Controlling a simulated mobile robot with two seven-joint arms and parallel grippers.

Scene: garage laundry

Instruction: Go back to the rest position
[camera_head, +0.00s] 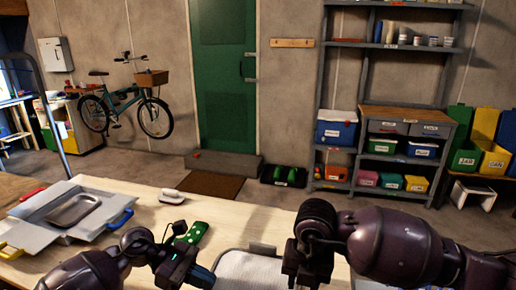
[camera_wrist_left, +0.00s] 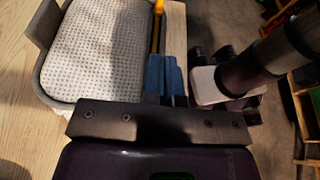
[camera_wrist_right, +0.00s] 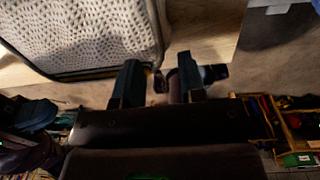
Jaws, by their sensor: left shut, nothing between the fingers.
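My left gripper (camera_head: 196,270) is low in the head view, over the near part of the wooden table (camera_head: 150,225). In the left wrist view its blue fingers (camera_wrist_left: 166,78) are together with nothing between them. A grey-rimmed basket or tray with a white dotted surface (camera_wrist_left: 100,55) lies beside them. My right gripper shows in the right wrist view, its two fingers apart and the gap (camera_wrist_right: 158,82) empty. In the head view my right arm reaches in from the right and the fingertips are not clear.
A grey box with coloured handles (camera_head: 75,212) holds a metal tray (camera_head: 74,209) at the table's left. A green object (camera_head: 195,232) and a white-topped brush-like item (camera_head: 172,196) lie on the table. Shelving with bins (camera_head: 388,180), a bicycle (camera_head: 125,103) and a green door (camera_head: 223,70) stand beyond.

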